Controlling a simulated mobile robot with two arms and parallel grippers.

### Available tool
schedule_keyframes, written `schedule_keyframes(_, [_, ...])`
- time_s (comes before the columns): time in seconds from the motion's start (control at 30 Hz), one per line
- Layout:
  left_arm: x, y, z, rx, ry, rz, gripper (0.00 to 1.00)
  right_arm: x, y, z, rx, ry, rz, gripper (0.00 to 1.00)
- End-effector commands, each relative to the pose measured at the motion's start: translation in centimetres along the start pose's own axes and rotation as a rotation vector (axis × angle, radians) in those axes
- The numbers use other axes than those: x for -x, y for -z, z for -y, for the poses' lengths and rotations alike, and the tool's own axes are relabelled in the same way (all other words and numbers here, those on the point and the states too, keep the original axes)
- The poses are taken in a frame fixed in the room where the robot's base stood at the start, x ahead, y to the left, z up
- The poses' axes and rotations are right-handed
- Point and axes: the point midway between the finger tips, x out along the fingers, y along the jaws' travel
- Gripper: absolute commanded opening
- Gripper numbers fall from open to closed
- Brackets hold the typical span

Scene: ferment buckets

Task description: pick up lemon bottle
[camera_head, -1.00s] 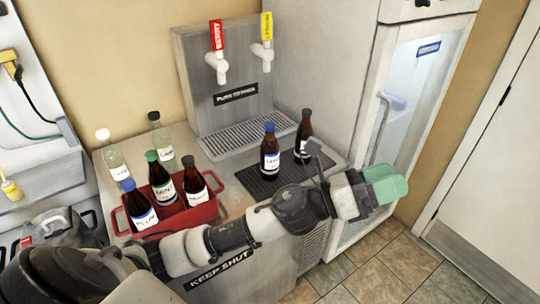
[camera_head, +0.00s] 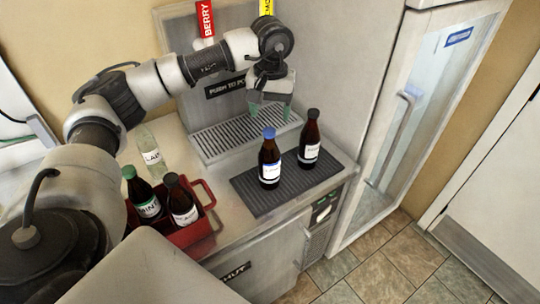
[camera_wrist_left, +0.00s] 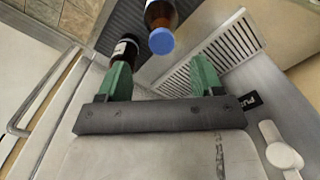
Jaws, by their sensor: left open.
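Two dark bottles stand upright on the ribbed dark mat (camera_head: 250,193): a blue-capped one (camera_head: 269,167) and a black-capped one (camera_head: 309,145) to its right. Their label words are too small to read surely, so I cannot tell which is lemon. My left gripper (camera_head: 270,110) is open and empty, fingers pointing down, above and behind the blue-capped bottle near the drip tray. In the left wrist view the blue cap (camera_wrist_left: 160,41) lies just beyond the gap between the green fingertips (camera_wrist_left: 163,75). The black-capped bottle (camera_wrist_left: 124,49) is close to one finger there. My right gripper is not in view.
A red crate (camera_head: 203,230) holds dark bottles, partly hidden by my left arm. The drip tray (camera_head: 235,135) and dispenser taps stand at the back. A glass-door fridge (camera_head: 405,125) is at right.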

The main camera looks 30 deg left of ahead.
Motion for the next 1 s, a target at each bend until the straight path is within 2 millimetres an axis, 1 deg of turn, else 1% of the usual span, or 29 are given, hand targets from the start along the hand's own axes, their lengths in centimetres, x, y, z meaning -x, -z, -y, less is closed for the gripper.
schedule_keyframes(0.03, [-0.8, -0.1, 0.1, -0.001, 0.003, 0.006, 0.66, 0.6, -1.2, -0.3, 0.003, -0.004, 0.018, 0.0])
schedule_keyframes(0.13, [-2.2, -0.1, 0.0, 0.0, 0.0, 0.004, 0.66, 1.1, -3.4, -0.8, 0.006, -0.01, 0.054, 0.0])
schedule_keyframes(0.2, [-3.0, -0.1, 0.0, 0.0, -0.001, 0.003, 0.66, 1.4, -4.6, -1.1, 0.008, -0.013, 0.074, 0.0])
schedule_keyframes(0.27, [-3.4, -0.1, 0.0, 0.0, -0.002, 0.003, 0.66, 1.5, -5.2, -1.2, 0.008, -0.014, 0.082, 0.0])
schedule_keyframes(0.37, [-4.0, 0.0, 0.1, 0.0, -0.001, 0.003, 0.66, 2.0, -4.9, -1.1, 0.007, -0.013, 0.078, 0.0])
schedule_keyframes(0.53, [-6.3, 0.2, 0.4, 0.002, 0.0, 0.006, 0.66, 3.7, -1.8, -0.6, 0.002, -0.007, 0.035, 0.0])
schedule_keyframes(0.63, [-7.9, 0.2, 0.3, 0.001, -0.003, 0.005, 0.66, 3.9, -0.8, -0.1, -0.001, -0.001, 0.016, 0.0])
schedule_keyframes(0.77, [-8.7, 0.3, 0.3, 0.001, -0.004, 0.001, 0.66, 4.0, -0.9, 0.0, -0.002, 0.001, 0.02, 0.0])
schedule_keyframes(0.97, [-8.8, 0.3, 0.3, 0.0, -0.004, 0.001, 0.66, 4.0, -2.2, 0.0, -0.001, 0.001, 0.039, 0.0])
schedule_keyframes(1.0, [-8.8, 0.3, 0.3, 0.0, -0.005, 0.001, 0.6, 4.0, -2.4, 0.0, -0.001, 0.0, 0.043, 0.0])
